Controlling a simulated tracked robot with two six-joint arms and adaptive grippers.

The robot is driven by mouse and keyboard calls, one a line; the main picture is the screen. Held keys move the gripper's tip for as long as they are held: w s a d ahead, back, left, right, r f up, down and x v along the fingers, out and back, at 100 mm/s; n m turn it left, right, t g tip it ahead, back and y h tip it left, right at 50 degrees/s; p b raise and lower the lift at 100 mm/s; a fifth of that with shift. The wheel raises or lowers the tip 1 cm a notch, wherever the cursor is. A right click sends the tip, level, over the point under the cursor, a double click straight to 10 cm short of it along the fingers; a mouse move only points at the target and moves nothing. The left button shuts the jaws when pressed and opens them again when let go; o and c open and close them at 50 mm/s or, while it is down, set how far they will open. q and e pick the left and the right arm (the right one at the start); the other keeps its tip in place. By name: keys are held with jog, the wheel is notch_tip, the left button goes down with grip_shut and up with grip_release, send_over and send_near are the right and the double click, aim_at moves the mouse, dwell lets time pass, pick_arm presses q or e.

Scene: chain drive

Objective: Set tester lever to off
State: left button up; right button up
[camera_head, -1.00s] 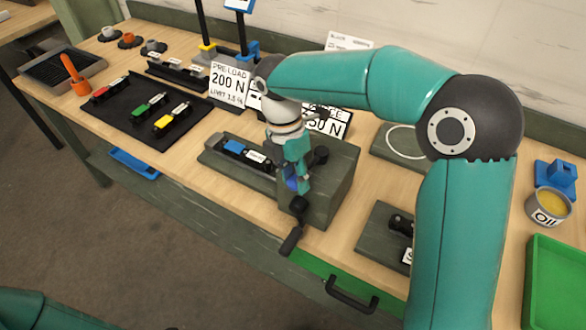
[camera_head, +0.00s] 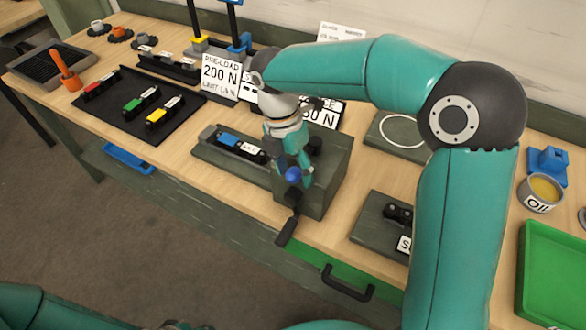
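The tester is a dark grey-green block (camera_head: 328,190) with a long bed on its left, near the bench's front edge. A blue and black chain piece with a white label (camera_head: 240,146) lies on the bed. A blue ball knob (camera_head: 293,174), seemingly the lever's, shows at the block's front left. Below it a black crank handle (camera_head: 287,231) hangs over the bench edge. My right gripper (camera_head: 300,170) points down at the block, right by the blue knob. Its fingers are partly hidden, and I cannot tell whether they touch the knob. My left gripper is out of view.
A dark tray (camera_head: 112,112) with coloured chain pieces lies to the left. A dark plate with a black part (camera_head: 375,232) lies right of the tester. A green tray (camera_head: 555,270) and an oil tin (camera_head: 540,193) are at far right. The "200 N" sign (camera_head: 220,72) stands behind.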

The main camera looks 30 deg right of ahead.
jog(key=shift+r, duration=0.1)
notch_tip(320, 180, up, 12)
jog(key=w+a, duration=0.1)
jog(key=w, duration=0.1)
jog(key=shift+f, duration=0.25)
dwell(0.6)
